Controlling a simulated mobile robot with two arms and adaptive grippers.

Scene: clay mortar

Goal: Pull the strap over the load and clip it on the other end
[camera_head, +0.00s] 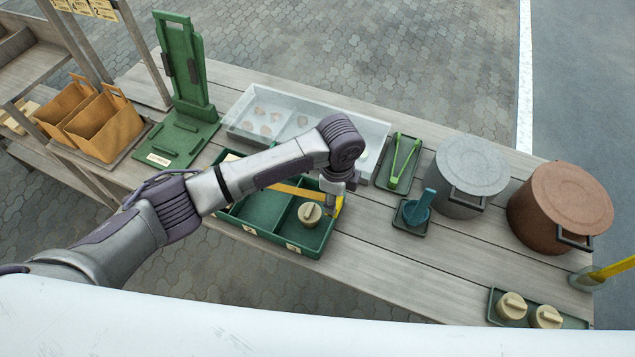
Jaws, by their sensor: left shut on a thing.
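A green divided tray (255,232) sits on the wooden table with its near edge toward me. A small beige lidded pot (310,213) stands in its right compartment. A yellow-orange strap (290,190) runs across the tray's upper part, partly hidden behind my left arm. My left gripper (336,206) points down at the tray's right rim, shut on the yellow strap's end, which shows just beside the fingers. The left compartment looks empty where it shows. The strap's far end and any clip are hidden or too small to tell. My right gripper is out of view.
The wooden table (390,265) has free room right of the tray. Behind stand a pale bin (250,112), tongs on a green tray (403,165), a blue-green mortar (418,208), a grey pot (468,170) and a brown pot (560,205). Beige pots (513,306) stand front right.

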